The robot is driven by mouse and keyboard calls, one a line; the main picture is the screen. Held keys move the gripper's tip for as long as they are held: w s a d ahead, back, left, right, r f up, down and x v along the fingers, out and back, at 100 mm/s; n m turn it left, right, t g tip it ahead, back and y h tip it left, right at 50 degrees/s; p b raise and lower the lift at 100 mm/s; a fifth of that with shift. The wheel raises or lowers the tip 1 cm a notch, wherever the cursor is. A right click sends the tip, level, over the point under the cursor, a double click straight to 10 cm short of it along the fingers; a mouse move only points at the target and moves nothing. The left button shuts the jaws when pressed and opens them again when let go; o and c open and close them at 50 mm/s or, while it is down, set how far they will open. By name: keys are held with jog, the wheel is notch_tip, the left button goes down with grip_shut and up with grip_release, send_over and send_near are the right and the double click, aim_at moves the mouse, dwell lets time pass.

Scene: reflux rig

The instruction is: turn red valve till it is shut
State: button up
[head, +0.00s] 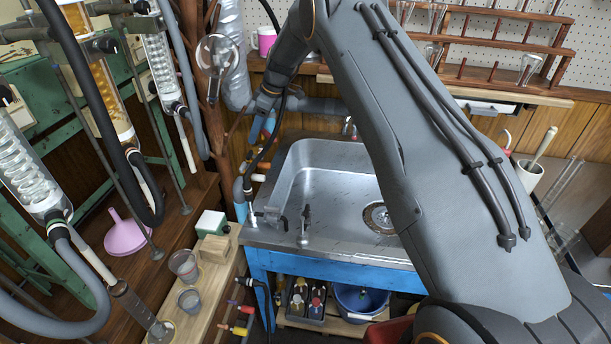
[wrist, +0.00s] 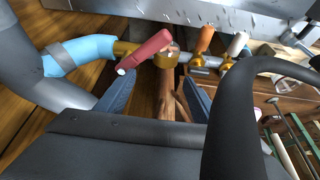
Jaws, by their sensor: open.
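The red valve handle (wrist: 146,50) is in the upper middle of the wrist view. It lies slantwise over a brass fitting (wrist: 166,58) on the pipe, its pale end pointing down-left. My gripper (wrist: 156,90) is open, one finger on each side of the lower picture. The red handle lies beyond the fingertips, nearer the left finger; whether they touch I cannot tell. Between the fingers I see only brown wood.
An orange handle (wrist: 204,40) and a white handle (wrist: 237,44) stand on the same pipe run, right of the red one. A light blue pipe piece (wrist: 80,53) joins from the left. A black hose (wrist: 238,110) crosses the wrist view's right. The sink (head: 318,185) is right of the pipes.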

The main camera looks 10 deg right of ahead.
jog(key=b+v, duration=0.2)
jog(key=v, duration=0.5)
jog(key=s+d+f+m+h+b, duration=0.1)
jog(key=s+d+m+b, duration=0.2)
jog(key=s, duration=0.7)
jog(key=s+d+f+m+h+b, duration=0.1)
jog(key=s+d+m+b, duration=0.2)
jog(key=s, duration=0.7)
jog(key=s+d+f+m+g+b, duration=0.1)
jog(key=s+d+m+b, duration=0.2)
jog(key=s, duration=0.7)
jog(key=shift+s+d+f+m+h+b, duration=0.25)
jog(key=shift+f+m+h+b, duration=0.15)
jog(key=shift+b, duration=0.5)
